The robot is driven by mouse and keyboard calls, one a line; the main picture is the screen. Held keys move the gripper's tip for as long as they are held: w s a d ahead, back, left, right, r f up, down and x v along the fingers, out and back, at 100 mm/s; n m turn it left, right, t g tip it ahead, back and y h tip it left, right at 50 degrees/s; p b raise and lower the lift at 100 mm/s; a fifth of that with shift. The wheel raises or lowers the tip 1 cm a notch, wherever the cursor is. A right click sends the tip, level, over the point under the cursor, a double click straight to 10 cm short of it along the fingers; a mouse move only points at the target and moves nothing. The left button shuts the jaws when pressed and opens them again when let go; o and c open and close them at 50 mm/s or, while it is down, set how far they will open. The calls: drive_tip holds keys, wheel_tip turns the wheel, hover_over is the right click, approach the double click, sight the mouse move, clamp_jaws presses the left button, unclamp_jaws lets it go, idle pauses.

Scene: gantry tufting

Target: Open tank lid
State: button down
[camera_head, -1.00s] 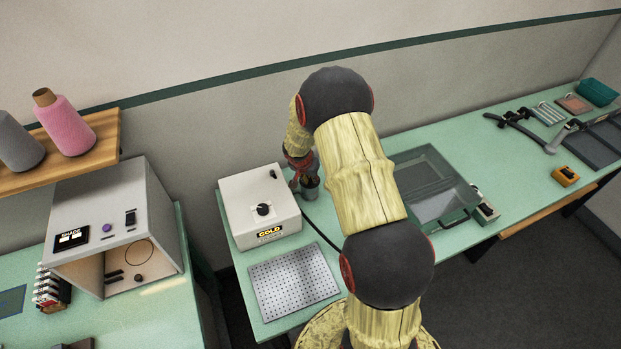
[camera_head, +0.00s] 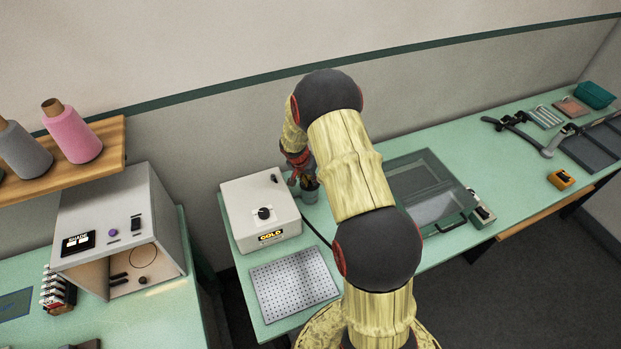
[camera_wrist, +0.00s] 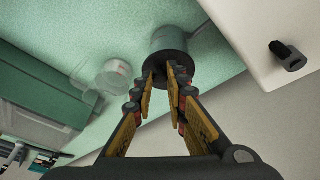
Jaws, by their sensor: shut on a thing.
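The tank (camera_head: 400,197), a low box with a clear lid (camera_head: 430,180) and a dark green handle, sits on the green bench right of my arm. The lid looks flat and closed; my arm hides the tank's left part. Its dark green edge also shows at the left of the wrist view (camera_wrist: 35,95). My gripper (camera_wrist: 165,76) points at a small grey cup (camera_wrist: 168,42) left of the tank, beside the white box. The fingertips are close together at the cup's dark mouth. What is between them is too dark to tell.
A white box (camera_head: 260,205) with a knob and a "COLD" label stands left of the cup, with a perforated plate (camera_head: 295,280) in front. A clear round object (camera_wrist: 114,74) stands near the cup.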

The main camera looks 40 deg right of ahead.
drive_tip(key=shift+w+d+r+g+p, duration=0.1)
drive_tip(key=shift+w+r+g+p, duration=0.45)
drive_tip(key=shift+p, duration=0.45)
drive_tip(key=shift+w+d+r+g+y+p, duration=0.1)
drive_tip(key=shift+w+g+y+p, duration=0.25)
drive_tip(key=shift+g, duration=0.3)
drive_tip(key=g+b, duration=0.1)
drive_tip(key=w+g, duration=0.1)
drive_tip(key=shift+w+d+r+n+g+y+b, duration=0.2)
drive_tip(key=shift+w+r+n+g+y+b, duration=0.1)
drive_tip(key=shift+n+y+b, duration=0.1)
drive_tip(key=shift+w+d+r+g+b, duration=0.1)
drive_tip(key=shift+w+r+g+b, duration=0.1)
drive_tip(key=shift+w+g+b, duration=0.3)
drive_tip(key=shift+w+d+r+g+b, duration=0.15)
drive_tip(key=shift+w+g+b, duration=0.1)
drive_tip(key=shift+g+b, duration=0.4)
drive_tip(key=shift+r, duration=0.1)
drive_tip(key=c, duration=1.9)
unclamp_jaws()
drive_tip(key=shift+w, duration=0.1)
drive_tip(key=shift+o, duration=0.8)
